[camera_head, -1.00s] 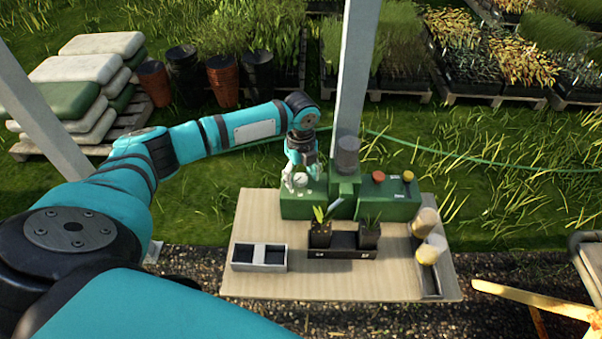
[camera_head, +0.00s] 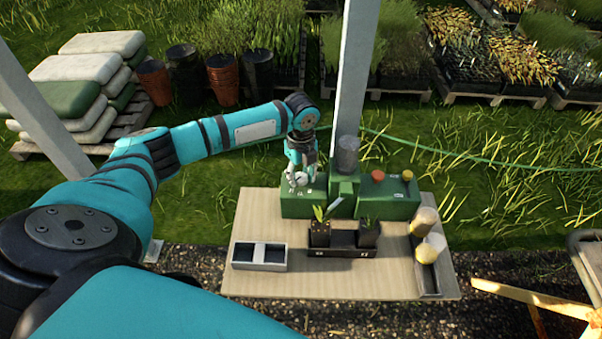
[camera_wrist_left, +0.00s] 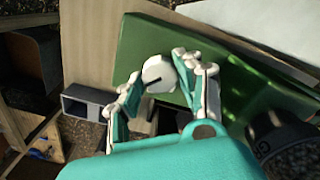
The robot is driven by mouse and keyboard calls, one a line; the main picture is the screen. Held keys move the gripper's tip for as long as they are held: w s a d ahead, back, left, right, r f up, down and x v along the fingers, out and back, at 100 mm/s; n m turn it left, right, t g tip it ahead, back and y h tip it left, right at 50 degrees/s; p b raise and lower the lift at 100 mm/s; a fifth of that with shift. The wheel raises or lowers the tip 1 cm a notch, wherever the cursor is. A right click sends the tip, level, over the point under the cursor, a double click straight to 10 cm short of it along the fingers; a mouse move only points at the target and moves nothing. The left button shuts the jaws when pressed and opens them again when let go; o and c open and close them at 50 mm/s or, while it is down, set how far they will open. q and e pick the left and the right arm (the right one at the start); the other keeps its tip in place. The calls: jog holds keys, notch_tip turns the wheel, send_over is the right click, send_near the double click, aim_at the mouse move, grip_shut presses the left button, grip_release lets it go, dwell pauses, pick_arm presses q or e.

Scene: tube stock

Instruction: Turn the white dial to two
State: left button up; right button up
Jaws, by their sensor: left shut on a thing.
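The white dial (camera_head: 301,179) sits on the left part of the green machine (camera_head: 318,203). In the left wrist view the dial (camera_wrist_left: 158,72) is a round white knob with a dark line on its face. My left gripper (camera_head: 300,178) is over it from above. The marks around the dial are hidden or too small to read. My right gripper is not in view.
Red (camera_head: 377,175) and yellow (camera_head: 407,175) buttons are on the machine's right. A grey cylinder (camera_head: 347,152) rises mid-machine. On the table (camera_head: 300,286) stand a divided tray (camera_head: 234,256), a dark holder (camera_head: 343,251) with two potted seedlings, and a tray at right with rounded items.

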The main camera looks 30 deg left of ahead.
pick_arm(q)
jog(key=shift+r+n+p, duration=0.2)
jog(key=shift+n+p, duration=0.4)
jog(key=n+p, duration=0.6)
jog(key=n, duration=0.1)
jog(key=shift+n, duration=0.4)
jog(key=shift+n+p, duration=0.6)
jog(key=shift+n, duration=0.4)
jog(key=shift+f+n, duration=0.15)
jog(key=shift+n, duration=0.75)
jog(key=shift+w+n, duration=0.1)
jog(key=shift+n, duration=2.2)
jog(key=shift+a, duration=0.1)
